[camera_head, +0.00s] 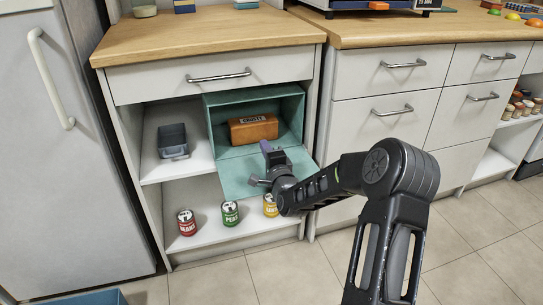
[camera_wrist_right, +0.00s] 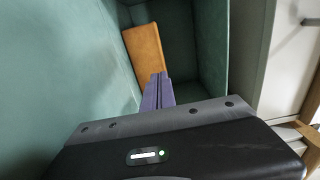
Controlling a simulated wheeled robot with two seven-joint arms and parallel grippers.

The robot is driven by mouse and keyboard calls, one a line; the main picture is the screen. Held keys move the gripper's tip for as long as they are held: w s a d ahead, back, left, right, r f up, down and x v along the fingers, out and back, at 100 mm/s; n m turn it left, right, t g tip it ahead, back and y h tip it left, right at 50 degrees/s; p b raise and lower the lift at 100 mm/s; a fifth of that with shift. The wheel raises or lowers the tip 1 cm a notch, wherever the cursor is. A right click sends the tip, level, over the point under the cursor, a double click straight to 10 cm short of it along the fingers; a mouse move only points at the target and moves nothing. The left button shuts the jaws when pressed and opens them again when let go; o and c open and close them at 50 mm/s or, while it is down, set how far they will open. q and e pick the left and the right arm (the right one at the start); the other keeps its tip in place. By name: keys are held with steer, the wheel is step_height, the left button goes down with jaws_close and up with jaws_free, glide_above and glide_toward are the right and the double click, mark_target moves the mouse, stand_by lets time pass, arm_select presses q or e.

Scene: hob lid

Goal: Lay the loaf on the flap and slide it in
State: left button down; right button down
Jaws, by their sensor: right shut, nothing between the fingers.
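The brown loaf (camera_head: 253,129) lies lengthwise across the inside of the green compartment (camera_head: 222,128), with lettering on its front. It also shows in the right wrist view (camera_wrist_right: 145,48) against the green walls. The green flap (camera_head: 237,181) is folded down level in front of the compartment, with nothing lying on it. My right gripper (camera_head: 265,147) is above the flap, its purple fingers shut and empty, pointing at the loaf. In the wrist view the fingertips (camera_wrist_right: 157,82) overlap the loaf's near edge; I cannot tell if they touch it. My left gripper is not in view.
A grey tin (camera_head: 172,140) sits on the shelf left of the compartment. Red (camera_head: 186,222), green (camera_head: 230,213) and yellow (camera_head: 270,205) cans stand on the shelf below. A closed drawer (camera_head: 212,77) is above, and a fridge (camera_head: 62,150) stands at left.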

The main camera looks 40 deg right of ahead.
steer(key=p+v, duration=0.1)
steer(key=v, duration=0.4)
steer(key=shift+f, duration=0.1)
stand_by(0.5)
